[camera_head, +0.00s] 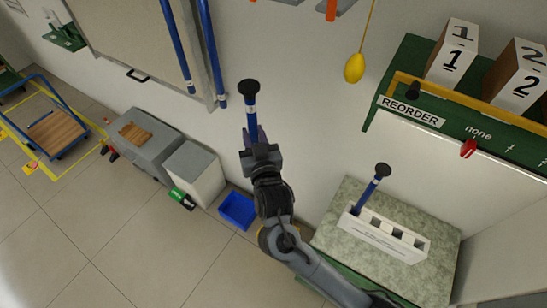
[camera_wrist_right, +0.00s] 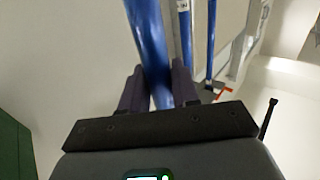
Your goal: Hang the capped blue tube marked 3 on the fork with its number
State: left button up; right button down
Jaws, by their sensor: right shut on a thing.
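My right gripper (camera_head: 252,138) is shut on a blue tube (camera_head: 252,122) with a black cap, held upright in front of the pale wall. A white band shows under the cap; I cannot read a number on it. In the right wrist view the held tube (camera_wrist_right: 147,40) passes between the two dark fingers (camera_wrist_right: 165,88). An orange-tipped fork (camera_head: 331,10) is cut off at the top edge; its number is not visible. Two blue tubes, one (camera_head: 177,45) and another (camera_head: 212,50), hang to the left. My left gripper is out of view.
Another black-capped blue tube (camera_head: 370,190) stands tilted in a white rack (camera_head: 385,236) on a stone-topped bench (camera_head: 333,235). A yellow bulb (camera_head: 354,68) hangs on a cord. A green REORDER board (camera_head: 480,130) with numbered boxes is at right. A blue bin (camera_head: 238,210) is on the floor.

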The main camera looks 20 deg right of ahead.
jog(key=w+a+r+y+p, duration=0.1)
jog(key=w+a+r+p, duration=0.15)
jog(key=r, duration=0.65)
jog(key=w+a+r+p, duration=0.15)
jog(key=a+r, duration=0.25)
jog(key=r, duration=0.6)
jog(key=w+d+f+n+b, duration=0.1)
jog(key=w+d+b, duration=0.6)
jog(key=d, duration=0.5)
jog(key=shift+w+d+f+y+b, duration=0.2)
jog(key=shift+y+b, duration=0.1)
jog(key=shift+b, duration=0.35)
jog(key=c, duration=0.8)
grip_release()
jog(key=shift+o, duration=0.2)
jog(key=shift+f, duration=0.1)
jog(key=shift+s, duration=0.15)
